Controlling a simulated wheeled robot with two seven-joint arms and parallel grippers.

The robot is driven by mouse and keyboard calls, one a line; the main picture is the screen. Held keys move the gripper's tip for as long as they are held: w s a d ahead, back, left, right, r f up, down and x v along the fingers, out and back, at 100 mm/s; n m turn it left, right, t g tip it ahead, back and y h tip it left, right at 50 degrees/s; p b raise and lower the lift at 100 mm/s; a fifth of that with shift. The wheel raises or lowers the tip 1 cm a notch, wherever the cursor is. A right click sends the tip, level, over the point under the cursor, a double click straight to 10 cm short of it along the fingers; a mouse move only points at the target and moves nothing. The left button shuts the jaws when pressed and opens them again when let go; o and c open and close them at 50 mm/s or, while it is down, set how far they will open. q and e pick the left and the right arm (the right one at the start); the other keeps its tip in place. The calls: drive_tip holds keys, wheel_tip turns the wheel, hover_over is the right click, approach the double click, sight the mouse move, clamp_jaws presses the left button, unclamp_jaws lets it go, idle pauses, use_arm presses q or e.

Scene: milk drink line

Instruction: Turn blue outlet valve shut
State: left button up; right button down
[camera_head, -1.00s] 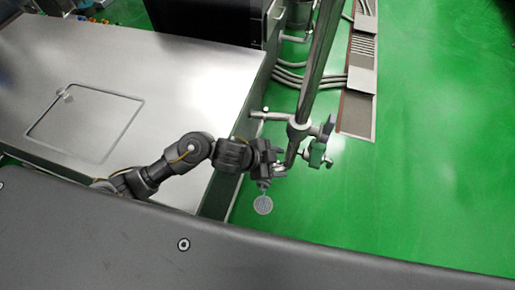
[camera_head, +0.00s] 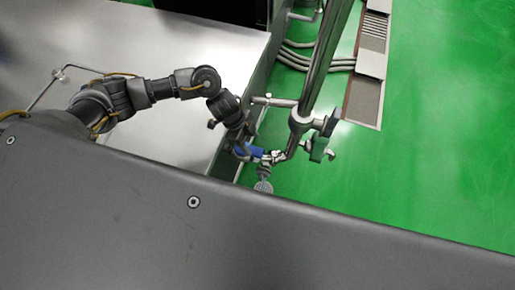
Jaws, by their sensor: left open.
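The blue valve handle (camera_head: 254,151) shows as a small blue patch on the pipe fitting, at the lower end of the slanted steel pipe (camera_head: 321,68). My left gripper (camera_head: 244,153) is open and sits close at the left of the blue handle, pointing down and to the right. I cannot tell whether its fingers touch the handle or only flank it, as the fingers are small and overlap the fitting. A round grey perforated disc (camera_head: 263,187) hangs below the fitting. My right gripper is not in view.
A steel table (camera_head: 175,120) lies at the left, under my left arm. Several grey hoses (camera_head: 305,58) run behind. The green floor (camera_head: 440,150) is clear at the right.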

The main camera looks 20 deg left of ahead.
sight(259, 152)
use_arm(q)
drive_tip(key=x, duration=0.6)
drive_tip(key=shift+d+f, duration=0.15)
clamp_jaws()
